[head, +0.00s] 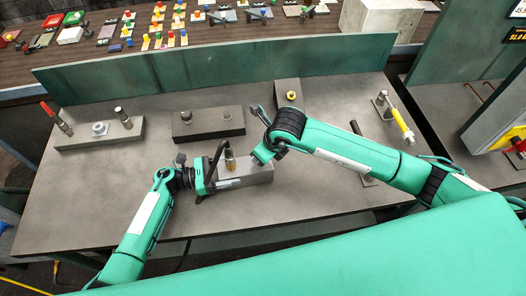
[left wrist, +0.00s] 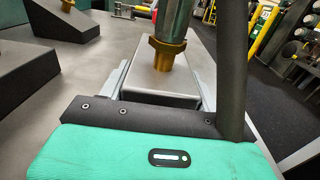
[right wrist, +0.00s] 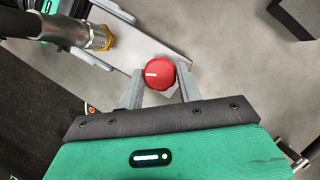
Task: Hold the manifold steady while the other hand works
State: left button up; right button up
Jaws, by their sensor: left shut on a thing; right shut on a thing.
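The manifold (head: 258,174) is a grey block near the middle front of the bench. A steel cylinder on a brass hex fitting (head: 230,161) stands upright on it. My left gripper (head: 212,178) is shut on the block's left end; the left wrist view shows the block (left wrist: 160,88) between its fingers and the brass fitting (left wrist: 165,53) above. My right gripper (head: 262,155) is over the block's right part. In the right wrist view its fingers (right wrist: 160,78) are shut on a red knob (right wrist: 158,73) with a white mark. The knob is hidden in the head view.
Two grey blocks with fittings (head: 98,135) (head: 208,124) and a smaller block with a brass fitting (head: 288,93) stand behind. A yellow-handled tool (head: 398,118) rests at right. A green wall (head: 215,69) closes the back. The bench's front left (head: 85,200) is clear.

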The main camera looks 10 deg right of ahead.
jog(key=m+h, duration=0.1)
jog(key=m, duration=0.1)
jog(key=m+t+h, duration=0.1)
jog(key=m, duration=0.2)
jog(key=shift+s+a+m, duration=0.1)
jog(key=shift+a+m, duration=0.05)
jog(key=shift+m, duration=0.15)
jog(key=m+h, duration=0.1)
jog(key=m, duration=0.3)
jog(key=shift+a+m+h, duration=0.15)
jog(key=shift+m+h, duration=0.15)
jog(key=shift+h, duration=0.1)
jog(key=o, duration=1)
jog(key=v, duration=1.2)
jog(key=shift+a, duration=0.1)
